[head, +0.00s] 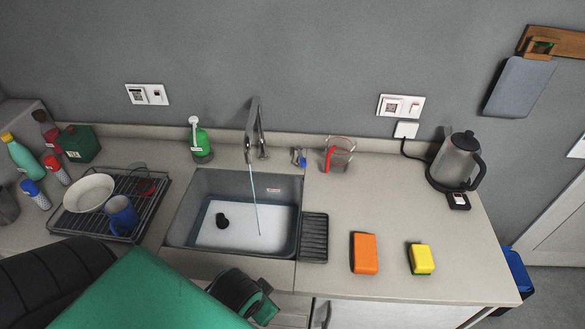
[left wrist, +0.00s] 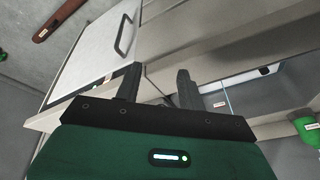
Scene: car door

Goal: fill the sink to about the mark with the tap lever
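The grey sink (head: 180,215) is set in the counter, with pale water (head: 240,236) over its floor. The tap (head: 255,115) stands behind it, and a thin stream (head: 256,200) runs from its spout into the sink. The tap lever (head: 263,150) seems to be at the tap's right side; its exact position is hard to tell. A small red-and-white label (head: 274,190) is on the sink's back wall, above the water. My left gripper (left wrist: 157,80) is open and empty, its fingers apart near the counter's front edge. My right gripper is not in view.
A dark round object (head: 222,220) sits in the sink. A dish rack (head: 150,215) with a blue mug (head: 121,213) stands left. A green soap bottle (head: 202,146), measuring jug (head: 338,157), kettle (head: 456,162), orange box (head: 365,254) and yellow sponge (head: 422,259) are on the counter.

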